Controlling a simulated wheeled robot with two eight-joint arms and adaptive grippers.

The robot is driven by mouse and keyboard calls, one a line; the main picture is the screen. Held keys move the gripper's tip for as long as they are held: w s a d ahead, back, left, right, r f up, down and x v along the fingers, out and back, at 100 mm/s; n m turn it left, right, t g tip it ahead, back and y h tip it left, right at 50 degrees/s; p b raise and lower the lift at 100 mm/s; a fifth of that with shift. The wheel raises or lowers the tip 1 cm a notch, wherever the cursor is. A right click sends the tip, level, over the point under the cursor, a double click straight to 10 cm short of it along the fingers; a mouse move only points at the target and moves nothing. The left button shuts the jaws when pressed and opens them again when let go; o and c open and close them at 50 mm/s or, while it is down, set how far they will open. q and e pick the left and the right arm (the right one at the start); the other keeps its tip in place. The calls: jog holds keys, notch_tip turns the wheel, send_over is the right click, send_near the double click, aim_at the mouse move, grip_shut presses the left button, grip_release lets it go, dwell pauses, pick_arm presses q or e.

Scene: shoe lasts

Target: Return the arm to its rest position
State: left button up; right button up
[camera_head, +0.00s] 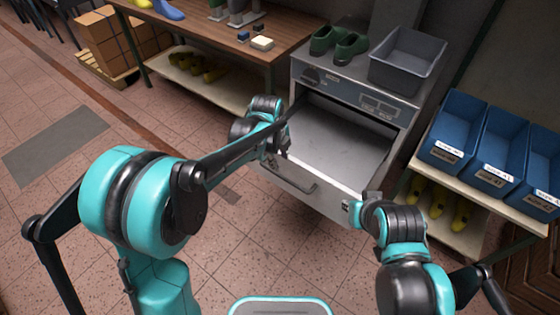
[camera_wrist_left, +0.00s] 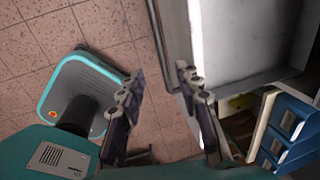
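My left gripper (camera_head: 283,150) is at the left side of an open drawer (camera_head: 335,140), close to the drawer's rim. In the left wrist view the two fingers of the left gripper (camera_wrist_left: 159,72) stand apart with nothing between them, and the drawer's pale edge (camera_wrist_left: 175,50) runs just beyond them. My right gripper (camera_head: 354,206) is at the drawer's front right corner. Its fingers are too small and partly hidden to tell open or shut. The drawer front has a handle (camera_head: 300,184), and the drawer looks empty inside.
Green shoes (camera_head: 338,43) and a grey bin (camera_head: 407,58) stand on the drawer cabinet (camera_head: 350,88). Blue bins (camera_head: 452,130) sit on a shelf at the right. A wooden table (camera_head: 220,40) is behind on the left.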

dwell(0.3)
pick_arm(q)
jog(key=s+a+r+n+t, duration=0.2)
jog(key=s+a+r+n, duration=0.2)
jog(key=s+a+n, duration=0.4)
jog(key=s+a+r+n+t+y, duration=0.1)
jog(key=s+a+r+n+t, duration=0.2)
jog(key=s+a+n, duration=0.6)
jog(key=shift+s+r+n, duration=0.8)
jog(key=shift+s+n, duration=1.25)
jog(key=shift+n, duration=2.05)
